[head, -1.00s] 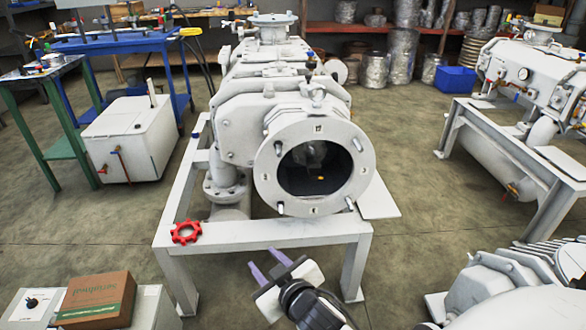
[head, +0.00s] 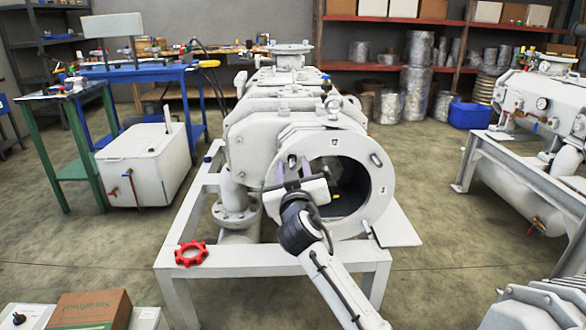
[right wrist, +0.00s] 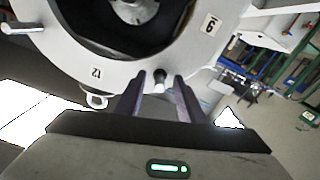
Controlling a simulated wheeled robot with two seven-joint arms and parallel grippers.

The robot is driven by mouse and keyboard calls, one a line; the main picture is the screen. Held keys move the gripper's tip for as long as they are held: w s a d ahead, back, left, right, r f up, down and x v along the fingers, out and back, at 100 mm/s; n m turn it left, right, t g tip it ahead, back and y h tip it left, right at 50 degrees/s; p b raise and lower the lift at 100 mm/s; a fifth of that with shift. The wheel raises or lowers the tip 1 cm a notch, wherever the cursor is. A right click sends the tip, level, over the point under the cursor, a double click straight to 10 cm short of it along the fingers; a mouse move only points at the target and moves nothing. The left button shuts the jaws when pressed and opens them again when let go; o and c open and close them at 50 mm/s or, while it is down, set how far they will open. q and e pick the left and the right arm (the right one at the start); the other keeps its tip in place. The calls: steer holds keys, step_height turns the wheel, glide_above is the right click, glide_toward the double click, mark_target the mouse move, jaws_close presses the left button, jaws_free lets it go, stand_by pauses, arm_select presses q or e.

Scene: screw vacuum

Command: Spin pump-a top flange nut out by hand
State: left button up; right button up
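Pump-a, the grey pump (head: 255,150) at the centre, stands on a white frame and faces me with its round open flange (head: 383,195). My right gripper (head: 283,172) is raised in front of the flange's upper left part and hides the stud there. In the right wrist view its two dark fingers (right wrist: 158,85) are apart, with a short stud end (right wrist: 159,77) between their tips. This stud sits between the flange marks 12 (right wrist: 96,72) and 9 (right wrist: 209,24). Contact with it, and whether a nut is on it, cannot be told. My left gripper is not in view.
A red star-shaped knob (head: 191,254) lies on the frame's front left corner (head: 215,262). Another stud (right wrist: 22,28) sticks out of the flange in the right wrist view. A cardboard box (head: 90,310) is at the lower left. Another pump (head: 540,100) stands at the right.

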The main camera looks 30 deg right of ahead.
steer(key=shift+w+d, duration=0.35)
steer(key=shift+w, duration=0.15)
jaws_close()
